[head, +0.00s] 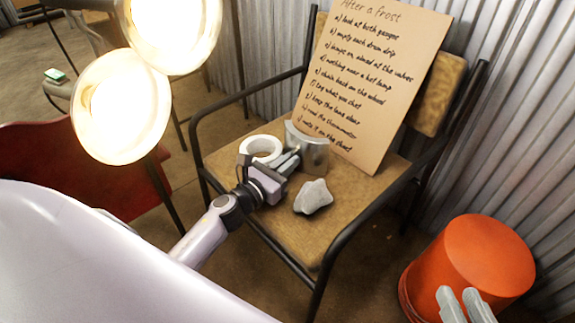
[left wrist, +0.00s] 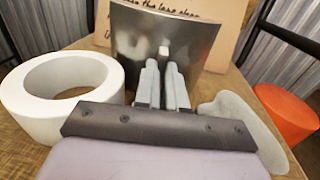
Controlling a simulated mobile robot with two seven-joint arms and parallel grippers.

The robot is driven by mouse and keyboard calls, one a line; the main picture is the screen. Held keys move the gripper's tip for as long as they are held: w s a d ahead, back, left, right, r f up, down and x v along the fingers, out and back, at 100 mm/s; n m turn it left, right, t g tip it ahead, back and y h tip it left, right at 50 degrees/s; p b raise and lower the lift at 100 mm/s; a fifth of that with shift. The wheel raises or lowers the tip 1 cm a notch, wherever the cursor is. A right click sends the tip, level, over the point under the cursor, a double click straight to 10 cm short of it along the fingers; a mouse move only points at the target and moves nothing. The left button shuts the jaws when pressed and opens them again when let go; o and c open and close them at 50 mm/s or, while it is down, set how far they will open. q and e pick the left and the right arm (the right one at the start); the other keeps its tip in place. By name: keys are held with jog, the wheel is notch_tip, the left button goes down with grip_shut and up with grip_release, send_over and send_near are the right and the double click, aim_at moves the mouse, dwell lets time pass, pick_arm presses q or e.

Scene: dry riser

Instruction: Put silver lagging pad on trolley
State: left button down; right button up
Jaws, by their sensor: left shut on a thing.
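The silver lagging pad (head: 311,150) is a curved, shiny plate standing upright on the seat of a chair, against the lower edge of a written board. It also shows in the left wrist view (left wrist: 160,35). My left gripper (head: 293,156) is at its near face, its fingers shut on a small pale tab there. The same fingers show close together in the left wrist view (left wrist: 163,75). My right gripper (head: 462,298) shows only as two grey fingertips at the bottom right, cut by the frame. I cannot clearly make out a trolley.
A white ring (head: 261,147) and a pale grey lump (head: 313,197) flank the gripper on the chair seat (head: 367,193). A board of handwriting (head: 372,75) leans on the backrest. An orange drum (head: 480,262) stands right. Bright lamps and a red panel (head: 60,180) are left.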

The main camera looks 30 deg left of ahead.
pick_arm(q)
jog(key=shift+f+b, duration=0.25)
jog(key=shift+b, duration=0.05)
jog(key=c, duration=1.2)
grip_release()
jog(key=shift+r, duration=0.1)
